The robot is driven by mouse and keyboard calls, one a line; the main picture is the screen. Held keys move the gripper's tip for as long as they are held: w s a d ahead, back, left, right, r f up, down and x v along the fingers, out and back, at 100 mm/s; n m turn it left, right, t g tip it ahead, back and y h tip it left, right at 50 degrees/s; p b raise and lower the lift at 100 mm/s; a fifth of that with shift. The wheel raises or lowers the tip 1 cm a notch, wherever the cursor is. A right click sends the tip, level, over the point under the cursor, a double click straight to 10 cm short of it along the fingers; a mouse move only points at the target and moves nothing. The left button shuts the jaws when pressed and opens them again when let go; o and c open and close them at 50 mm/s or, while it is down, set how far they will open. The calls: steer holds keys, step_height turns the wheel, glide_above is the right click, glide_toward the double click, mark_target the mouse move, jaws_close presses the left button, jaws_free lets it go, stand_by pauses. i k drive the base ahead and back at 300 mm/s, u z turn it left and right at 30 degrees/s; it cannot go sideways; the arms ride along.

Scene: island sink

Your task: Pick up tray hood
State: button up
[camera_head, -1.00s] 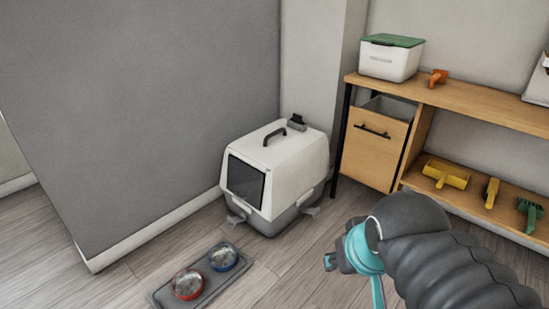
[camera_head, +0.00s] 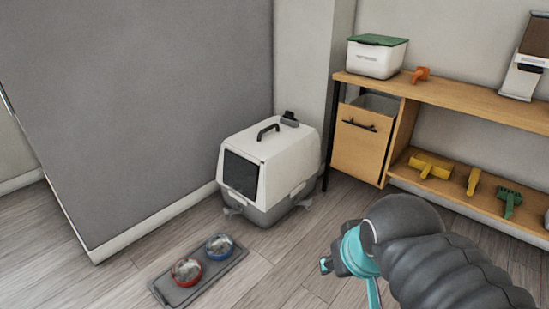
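The tray hood (camera_head: 287,158) is a white cover with a dark front flap and a black handle (camera_head: 268,131) on top. It sits on a grey litter tray base (camera_head: 270,213) on the floor, in the corner by the grey wall. My gripper (camera_head: 325,265) shows in part at the lower right, in front of and to the right of the tray, apart from it. The arm hides most of the gripper, and its fingers are too small to read.
A mat (camera_head: 223,272) with a red bowl (camera_head: 187,271) and a blue bowl (camera_head: 219,246) lies on the floor in front. A wooden shelf unit (camera_head: 450,97) with a drawer (camera_head: 361,146) stands at right, holding a green-lidded box (camera_head: 377,57) and several tools. Floor between is clear.

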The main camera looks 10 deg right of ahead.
mark_target(289, 150)
steer(key=z, duration=1.15)
steer(key=i, duration=2)
steer(key=u, duration=0.6)
steer(key=i, duration=1.05)
steer(key=u, duration=1.25)
steer(key=i, duration=0.25)
steer(key=u, duration=0.15)
